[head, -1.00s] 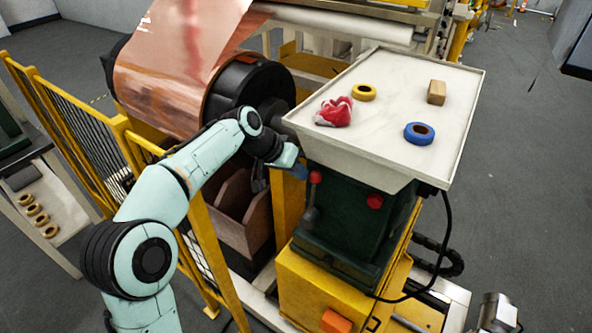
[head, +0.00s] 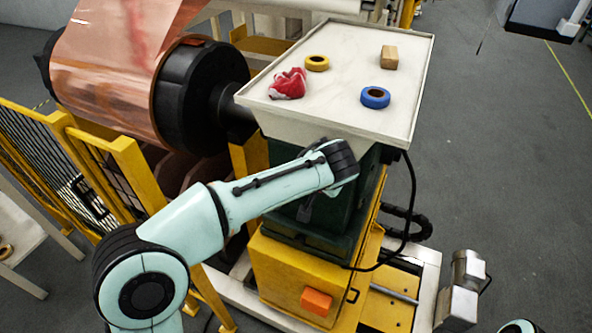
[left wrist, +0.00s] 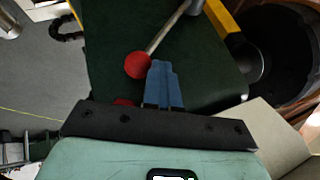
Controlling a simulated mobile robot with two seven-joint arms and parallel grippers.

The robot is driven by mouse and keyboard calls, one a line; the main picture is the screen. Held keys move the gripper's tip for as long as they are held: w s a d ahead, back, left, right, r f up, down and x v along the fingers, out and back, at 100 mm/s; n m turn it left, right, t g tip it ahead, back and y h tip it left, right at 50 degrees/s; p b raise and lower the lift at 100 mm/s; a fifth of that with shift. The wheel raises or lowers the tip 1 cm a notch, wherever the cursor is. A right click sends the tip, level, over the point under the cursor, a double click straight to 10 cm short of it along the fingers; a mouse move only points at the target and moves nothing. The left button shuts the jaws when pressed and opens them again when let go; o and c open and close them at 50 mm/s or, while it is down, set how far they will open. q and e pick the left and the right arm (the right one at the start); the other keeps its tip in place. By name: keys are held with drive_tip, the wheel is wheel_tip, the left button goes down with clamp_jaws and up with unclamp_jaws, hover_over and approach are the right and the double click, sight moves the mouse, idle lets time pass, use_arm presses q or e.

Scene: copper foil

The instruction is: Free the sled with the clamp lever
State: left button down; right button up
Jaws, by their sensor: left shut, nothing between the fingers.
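The clamp lever shows in the left wrist view as a pale rod (left wrist: 168,32) ending in a red ball knob (left wrist: 138,65), against the dark green housing (left wrist: 200,75). My left gripper (left wrist: 160,68) has its blue fingers shut and empty, with the tips right beside the knob. I cannot tell whether they touch it. A second red knob (left wrist: 123,102) is partly hidden by my gripper's base. In the head view my left forearm crosses the green housing (head: 340,217) and hides the lever's knob and my fingers. The sled (head: 278,272) is the yellow base under the housing. My right gripper is out of view.
A white tray (head: 345,97) tops the housing, holding a red cloth (head: 288,84), yellow tape (head: 317,63), blue tape (head: 375,97) and a wooden block (head: 389,57). The copper roll (head: 120,70) and yellow fence (head: 130,165) stand left. A black cable (head: 411,195) hangs at right.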

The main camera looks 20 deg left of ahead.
use_arm(q)
drive_tip(key=d+f+m+t+y+b, duration=0.1)
drive_tip(key=d+f+y+b, duration=0.3)
drive_tip(key=f, duration=0.3)
drive_tip(key=shift+s+d+f+m+y, duration=0.15)
drive_tip(key=shift+s+d+m+y, duration=0.25)
drive_tip(key=shift+d, duration=0.4)
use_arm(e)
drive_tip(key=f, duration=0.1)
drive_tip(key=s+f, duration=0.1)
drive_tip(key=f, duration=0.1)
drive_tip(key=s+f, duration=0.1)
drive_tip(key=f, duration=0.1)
use_arm(q)
drive_tip(key=shift+f, duration=0.2)
drive_tip(key=shift+r, duration=0.1)
